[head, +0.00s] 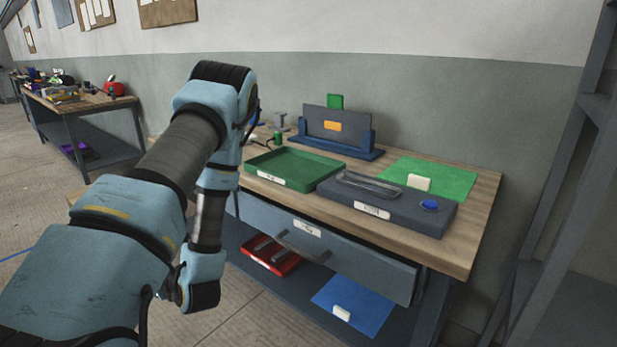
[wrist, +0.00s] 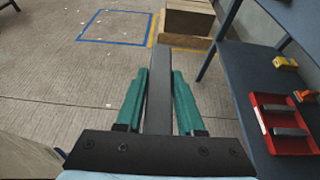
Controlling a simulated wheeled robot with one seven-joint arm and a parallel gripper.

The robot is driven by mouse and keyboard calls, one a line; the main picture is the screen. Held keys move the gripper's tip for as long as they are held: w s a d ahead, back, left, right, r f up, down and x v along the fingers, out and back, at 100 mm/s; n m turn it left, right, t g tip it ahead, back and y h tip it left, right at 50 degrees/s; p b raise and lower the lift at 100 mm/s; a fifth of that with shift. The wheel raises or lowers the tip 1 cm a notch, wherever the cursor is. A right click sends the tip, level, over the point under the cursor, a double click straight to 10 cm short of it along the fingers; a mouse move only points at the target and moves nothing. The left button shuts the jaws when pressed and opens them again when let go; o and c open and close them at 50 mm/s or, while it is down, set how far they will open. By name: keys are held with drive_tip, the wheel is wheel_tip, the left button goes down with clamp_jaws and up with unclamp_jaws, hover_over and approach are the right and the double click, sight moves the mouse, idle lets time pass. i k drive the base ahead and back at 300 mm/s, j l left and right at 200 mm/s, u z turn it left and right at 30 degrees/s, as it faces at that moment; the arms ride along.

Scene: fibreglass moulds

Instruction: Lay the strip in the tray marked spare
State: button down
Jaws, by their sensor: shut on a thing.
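My gripper (wrist: 158,72) shows in the wrist view with its teal fingers shut on a long dark grey strip (wrist: 158,95), which points away from me over the floor. In the head view the fingers and strip are hidden by my arm. A green tray (head: 290,182) with a white label stands on the bench top, empty. A red tray (head: 262,262) with a label lies on the lower shelf; it also shows at the right of the wrist view (wrist: 262,125), with grey bars in it. The label writing is too small to read.
The wooden bench (head: 470,230) also bears a labelled dark blue-grey case (head: 400,212), a green mat (head: 450,178) and a blue stand (head: 365,150). A drawer (head: 350,262) is below the top. A brown box (wrist: 187,20) stands on the floor ahead. A dark rack is at right.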

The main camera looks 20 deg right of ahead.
sight(303, 165)
drive_tip(key=j+z, duration=0.15)
drive_tip(key=z, duration=0.95)
